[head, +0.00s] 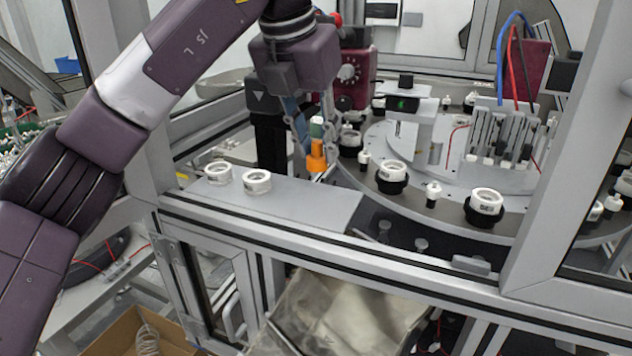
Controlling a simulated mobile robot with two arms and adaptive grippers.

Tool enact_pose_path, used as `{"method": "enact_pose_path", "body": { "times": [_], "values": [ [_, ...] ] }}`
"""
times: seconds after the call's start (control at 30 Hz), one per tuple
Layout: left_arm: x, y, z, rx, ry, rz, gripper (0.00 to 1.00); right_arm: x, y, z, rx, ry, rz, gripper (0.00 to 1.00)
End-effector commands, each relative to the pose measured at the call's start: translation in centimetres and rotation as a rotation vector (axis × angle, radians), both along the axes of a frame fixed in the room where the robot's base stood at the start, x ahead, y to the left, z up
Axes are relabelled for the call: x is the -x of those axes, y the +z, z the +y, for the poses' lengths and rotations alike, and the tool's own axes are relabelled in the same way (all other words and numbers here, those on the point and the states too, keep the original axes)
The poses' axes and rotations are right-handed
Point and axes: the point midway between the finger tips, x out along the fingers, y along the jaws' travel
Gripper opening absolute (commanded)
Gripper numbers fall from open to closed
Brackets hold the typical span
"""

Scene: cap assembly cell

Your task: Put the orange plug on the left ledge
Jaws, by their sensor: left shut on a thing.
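The orange plug (316,161) is between the fingers of my left gripper (314,146), which points down and is shut on it. A small pale and green piece shows just above the orange part, between the fingers. The left ledge (310,203) is the flat grey plate at the front of the cell. The plug is over the plate's far right part; whether it touches the plate I cannot tell. My right gripper is not in view.
Two white rings (257,181) (219,172) stand on the left part of the ledge. A round turntable (420,195) with white caps in black holders lies to the right. A frame post (560,150) stands at right. The ledge's middle and right front are clear.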

Motion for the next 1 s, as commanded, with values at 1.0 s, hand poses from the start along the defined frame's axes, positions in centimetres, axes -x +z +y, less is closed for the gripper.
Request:
{"method": "enact_pose_path", "body": {
  "times": [1.0],
  "values": [
    [0.0, -6.7, 0.0, 0.001, 0.000, -0.003, 0.31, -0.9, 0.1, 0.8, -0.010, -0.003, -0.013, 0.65]
  ]
}}
